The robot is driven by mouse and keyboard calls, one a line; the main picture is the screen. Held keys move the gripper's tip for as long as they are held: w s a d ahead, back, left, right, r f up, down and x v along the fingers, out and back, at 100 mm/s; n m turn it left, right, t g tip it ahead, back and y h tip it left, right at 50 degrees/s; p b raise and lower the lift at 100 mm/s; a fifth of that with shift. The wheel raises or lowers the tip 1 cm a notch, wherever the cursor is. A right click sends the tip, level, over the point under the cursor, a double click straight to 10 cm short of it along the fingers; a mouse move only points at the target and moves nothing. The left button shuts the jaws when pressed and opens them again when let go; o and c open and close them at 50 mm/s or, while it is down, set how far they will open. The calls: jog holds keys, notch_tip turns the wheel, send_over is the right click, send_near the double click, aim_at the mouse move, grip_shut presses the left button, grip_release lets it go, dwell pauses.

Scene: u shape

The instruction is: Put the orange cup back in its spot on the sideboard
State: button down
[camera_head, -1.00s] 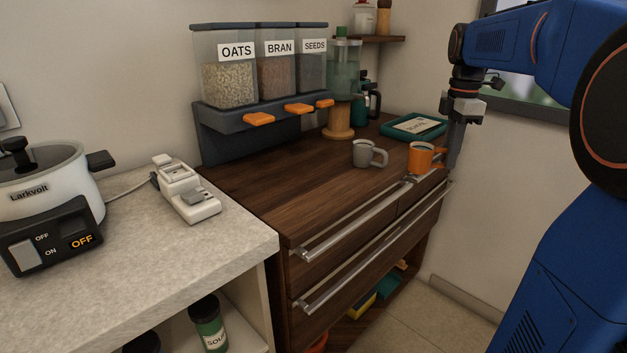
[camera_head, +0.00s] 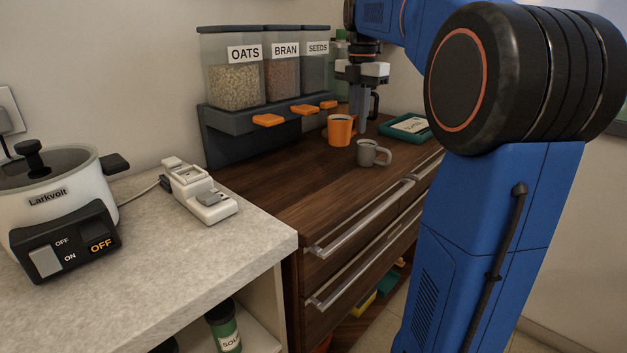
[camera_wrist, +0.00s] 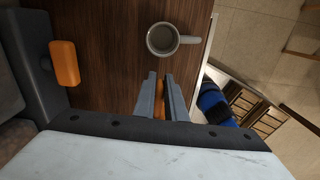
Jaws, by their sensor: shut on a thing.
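The orange cup (camera_head: 340,131) is upright at the back of the dark wooden sideboard (camera_head: 300,187), behind and left of a grey cup. My gripper (camera_head: 361,128) points down at its right side and is shut on its handle. In the wrist view, an orange strip of the cup (camera_wrist: 159,87) shows between my fingers (camera_wrist: 160,94); most of the cup is hidden there. I cannot tell whether its base touches the sideboard or is slightly above it.
The grey cup (camera_head: 373,154) stands close in front of the orange cup. Behind are cereal dispensers (camera_head: 235,83) with orange levers and, right, a teal tray (camera_head: 406,127). The sideboard's front left is clear. A cooker (camera_head: 55,195) sits on the pale counter.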

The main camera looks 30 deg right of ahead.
jog(key=shift+n, duration=0.3)
jog(key=shift+w+a+f, duration=0.1)
jog(key=shift+a+f, duration=0.1)
jog(key=shift+f, duration=1.4)
jog(key=shift+w+a+f, duration=0.15)
jog(key=shift+f, duration=1.5)
jog(key=shift+w+a+f, duration=0.1)
jog(key=shift+a+f, duration=0.1)
jog(key=shift+f, duration=1.4)
jog(key=shift+f, duration=0.15)
jog(key=c, duration=1.8)
grip_release()
notch_tip(320, 180, up, 12)
jog(key=shift+r, duration=0.15)
jog(key=shift+s, duration=0.15)
